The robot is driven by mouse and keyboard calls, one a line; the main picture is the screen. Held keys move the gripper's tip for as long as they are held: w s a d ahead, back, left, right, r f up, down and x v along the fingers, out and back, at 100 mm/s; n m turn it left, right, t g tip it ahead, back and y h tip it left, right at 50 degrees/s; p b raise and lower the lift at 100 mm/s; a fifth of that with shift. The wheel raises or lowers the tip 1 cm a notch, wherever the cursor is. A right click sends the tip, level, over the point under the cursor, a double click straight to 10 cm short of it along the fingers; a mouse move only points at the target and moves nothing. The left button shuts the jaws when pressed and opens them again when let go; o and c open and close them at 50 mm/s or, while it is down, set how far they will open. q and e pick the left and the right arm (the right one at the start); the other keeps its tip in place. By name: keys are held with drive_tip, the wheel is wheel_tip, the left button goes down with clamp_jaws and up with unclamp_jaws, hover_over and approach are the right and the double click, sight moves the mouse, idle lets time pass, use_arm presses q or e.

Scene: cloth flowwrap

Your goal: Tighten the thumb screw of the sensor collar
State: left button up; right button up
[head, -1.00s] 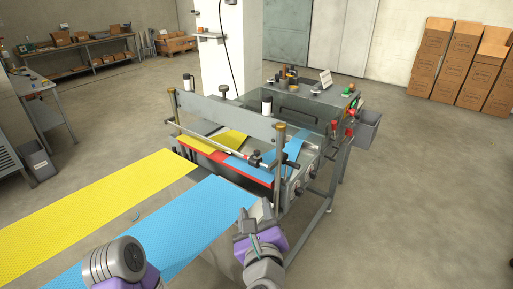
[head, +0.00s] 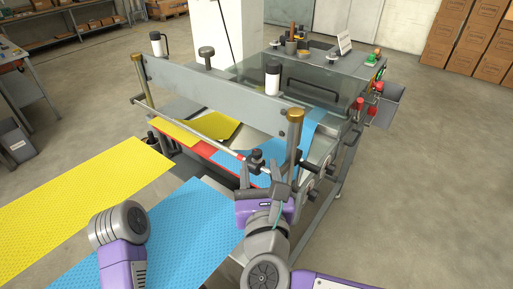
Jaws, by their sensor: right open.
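A horizontal rod (head: 200,134) crosses the front of the machine. A small dark collar (head: 256,160) sits near the rod's right end, beside the brass-capped post (head: 293,140). I take it for the sensor collar; its thumb screw is too small to tell apart. My right gripper (head: 283,177) is open, just below and right of the collar, with its fingers pointing up towards it. I cannot tell whether a finger touches the collar or post. My left arm shows at the lower left, over the blue sheet, but its gripper is not visible.
A blue perforated web (head: 170,235) and a yellow one (head: 80,195) run into the machine over a red strip (head: 228,160). Rollers and knobs (head: 314,168) stand close right of my right gripper. A crossbeam (head: 220,84) spans above. Floor on the right is clear.

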sight(257, 157)
drive_tip(key=shift+w+f, duration=0.25)
drive_tip(key=shift+w, duration=0.2)
drive_tip(key=shift+w+a+r, duration=0.1)
drive_tip(key=shift+w+a, duration=0.1)
drive_tip(key=shift+w, duration=1.55)
drive_tip(key=shift+w+a, duration=0.15)
drive_tip(key=shift+w, duration=1.55)
clamp_jaws()
